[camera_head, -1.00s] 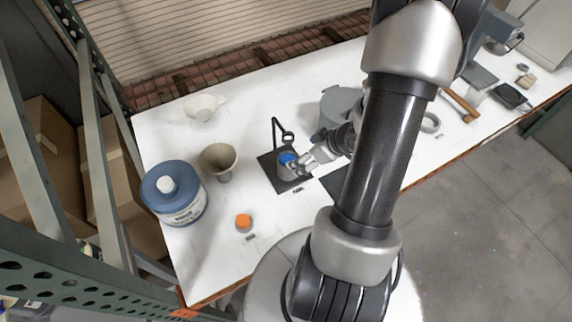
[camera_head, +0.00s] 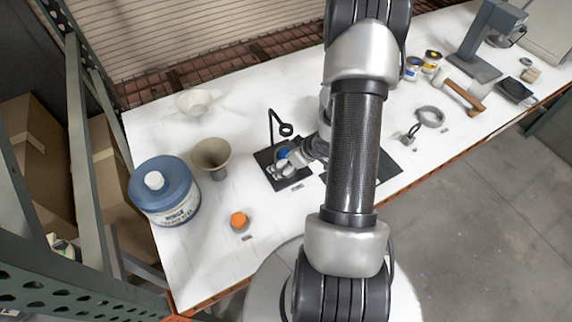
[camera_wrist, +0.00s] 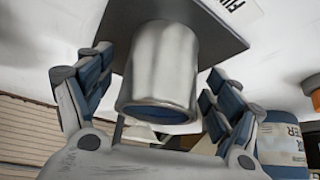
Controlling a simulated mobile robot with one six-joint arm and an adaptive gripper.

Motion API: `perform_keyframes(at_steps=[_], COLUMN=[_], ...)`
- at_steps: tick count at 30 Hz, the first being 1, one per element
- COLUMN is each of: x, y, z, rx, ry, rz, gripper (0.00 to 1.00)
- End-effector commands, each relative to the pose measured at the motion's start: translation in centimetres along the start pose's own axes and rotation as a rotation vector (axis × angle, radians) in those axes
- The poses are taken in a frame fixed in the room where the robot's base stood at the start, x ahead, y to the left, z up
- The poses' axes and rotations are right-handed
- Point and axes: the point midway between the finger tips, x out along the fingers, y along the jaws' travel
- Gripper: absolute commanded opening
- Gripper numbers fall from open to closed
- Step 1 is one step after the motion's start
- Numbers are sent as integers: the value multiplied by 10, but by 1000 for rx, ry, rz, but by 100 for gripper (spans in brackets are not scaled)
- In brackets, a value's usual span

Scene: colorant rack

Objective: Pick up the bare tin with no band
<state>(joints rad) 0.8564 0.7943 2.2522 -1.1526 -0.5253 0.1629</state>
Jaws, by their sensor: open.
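A plain grey metal tin with blue inside its top (camera_head: 283,154) stands on a dark square plate (camera_head: 300,184). In the wrist view the tin (camera_wrist: 165,62) appears upside down, with bare silver sides and no band on the side I see. My gripper (camera_wrist: 157,64) is open, with one finger on each side of the tin. Small gaps show between the fingers and its wall. In the head view my gripper (camera_head: 286,167) is at the tin and partly hides it. Two other tins, one with blue (camera_head: 412,68) and one with yellow (camera_head: 432,60), stand at the back right.
A black stand with a ring (camera_head: 273,125) rises right behind the tin. A beige funnel (camera_head: 211,158), a blue-lidded tub (camera_head: 164,198) and an orange-topped item (camera_head: 239,220) are to the left. A hammer (camera_head: 470,98) lies to the right. My arm hides some of the middle.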

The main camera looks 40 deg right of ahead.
Motion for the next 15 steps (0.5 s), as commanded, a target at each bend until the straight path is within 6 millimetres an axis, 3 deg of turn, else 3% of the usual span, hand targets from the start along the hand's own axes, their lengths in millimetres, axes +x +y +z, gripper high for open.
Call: perform_keyframes(at_steps=[6,15], x=[1,1], y=[1,0], z=[-1,-1], rx=[0,0], ry=[1,0], rz=[2,1], gripper=[84,64])
